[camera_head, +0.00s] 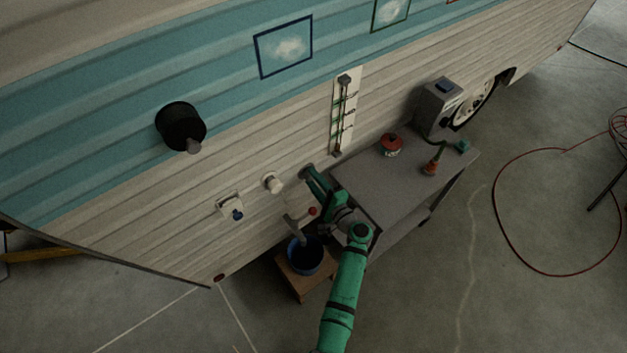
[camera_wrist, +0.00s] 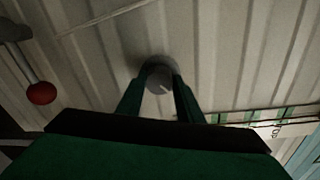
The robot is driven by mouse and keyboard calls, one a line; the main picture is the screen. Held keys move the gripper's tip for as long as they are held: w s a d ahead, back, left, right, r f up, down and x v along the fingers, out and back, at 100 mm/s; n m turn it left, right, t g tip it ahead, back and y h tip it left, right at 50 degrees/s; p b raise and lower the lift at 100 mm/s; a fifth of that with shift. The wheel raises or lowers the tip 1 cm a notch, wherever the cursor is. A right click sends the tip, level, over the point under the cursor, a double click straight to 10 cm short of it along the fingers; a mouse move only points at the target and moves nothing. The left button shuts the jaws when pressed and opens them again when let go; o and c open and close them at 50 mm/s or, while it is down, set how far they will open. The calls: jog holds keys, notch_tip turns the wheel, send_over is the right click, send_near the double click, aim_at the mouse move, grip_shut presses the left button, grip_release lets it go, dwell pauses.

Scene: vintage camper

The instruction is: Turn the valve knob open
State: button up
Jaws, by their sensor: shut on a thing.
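The valve knob (camera_wrist: 160,77) is a round grey knob on the camper's ribbed wall, with a pale mark on its face. In the wrist view my gripper (camera_wrist: 161,84) has one finger on each side of it and is shut on it. In the head view my green gripper (camera_head: 309,173) reaches up to the wall at the knob. The fingers and wrist hide most of the knob there. How far the knob is turned cannot be told.
A red ball-ended lever (camera_wrist: 41,93) is left of the gripper in the wrist view. A blue bucket (camera_head: 305,257) stands on a wooden stool (camera_head: 300,286) below. A grey table (camera_head: 385,185) is close on the right. A white fitting (camera_head: 272,183) is to the left.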

jog(key=shift+d+m+g+y, duration=0.15)
jog(key=shift+m+g+y, duration=0.15)
jog(key=shift+m, duration=3.2)
jog(key=o, duration=1.1)
jog(key=shift+c, duration=0.2)
jog(key=v, duration=1)
jog(key=shift+s+d, duration=0.25)
